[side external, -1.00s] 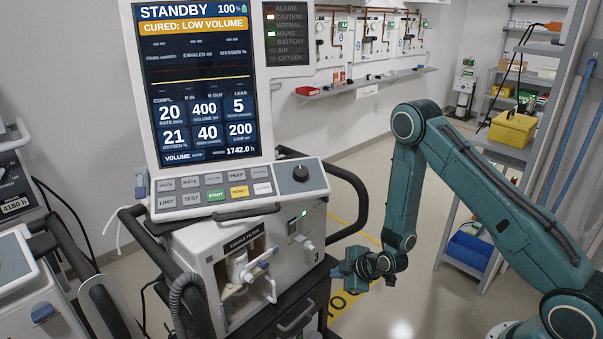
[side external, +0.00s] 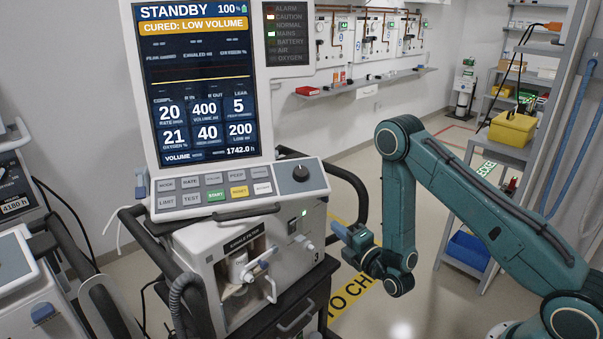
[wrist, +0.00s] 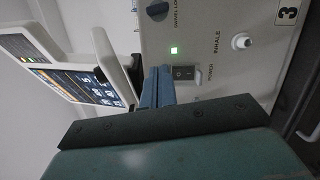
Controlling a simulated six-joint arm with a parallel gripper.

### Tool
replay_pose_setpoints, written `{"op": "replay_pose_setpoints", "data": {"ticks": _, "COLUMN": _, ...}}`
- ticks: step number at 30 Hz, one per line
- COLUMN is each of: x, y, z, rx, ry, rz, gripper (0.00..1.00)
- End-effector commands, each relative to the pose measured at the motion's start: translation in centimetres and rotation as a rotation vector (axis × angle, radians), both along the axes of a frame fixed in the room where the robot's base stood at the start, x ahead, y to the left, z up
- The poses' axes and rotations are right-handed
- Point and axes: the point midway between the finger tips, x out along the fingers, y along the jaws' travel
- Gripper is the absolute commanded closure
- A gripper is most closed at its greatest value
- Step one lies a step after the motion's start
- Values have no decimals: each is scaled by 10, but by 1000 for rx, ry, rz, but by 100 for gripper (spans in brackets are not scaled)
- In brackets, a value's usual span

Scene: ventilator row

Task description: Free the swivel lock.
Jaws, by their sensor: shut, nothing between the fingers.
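The swivel lock (wrist: 157,10) is a dark knob at the top edge of the wrist view, with its printed label beside it on the grey ventilator panel (wrist: 215,18). I cannot make it out clearly in the side view. My gripper (side external: 337,230) is to the right of the ventilator front in the side view. Its blue fingers (wrist: 156,75) are shut and empty, and in the wrist view they point toward the panel below the knob. Whether they touch the panel cannot be told.
A power switch (wrist: 183,72) sits close to my fingertips, with a green light (wrist: 174,50) near it. The white inhale port (wrist: 242,41) sticks out to the right. The ventilator's black side rail (side external: 358,190) runs close behind my gripper.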

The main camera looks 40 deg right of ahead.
Motion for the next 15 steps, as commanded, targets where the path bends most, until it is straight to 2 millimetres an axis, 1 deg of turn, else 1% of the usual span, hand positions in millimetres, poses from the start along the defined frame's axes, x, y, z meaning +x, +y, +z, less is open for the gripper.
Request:
{"op": "replay_pose_setpoints", "data": {"ticks": 8, "x": 2, "y": 0, "z": 1, "rx": -5, "ry": -6, "rz": -1, "gripper": 100}}
{"op": "replay_pose_setpoints", "data": {"ticks": 11, "x": 6, "y": -1, "z": 1, "rx": -4, "ry": -6, "rz": -1, "gripper": 100}}
{"op": "replay_pose_setpoints", "data": {"ticks": 15, "x": 17, "y": -3, "z": 2, "rx": -4, "ry": -7, "rz": -2, "gripper": 100}}
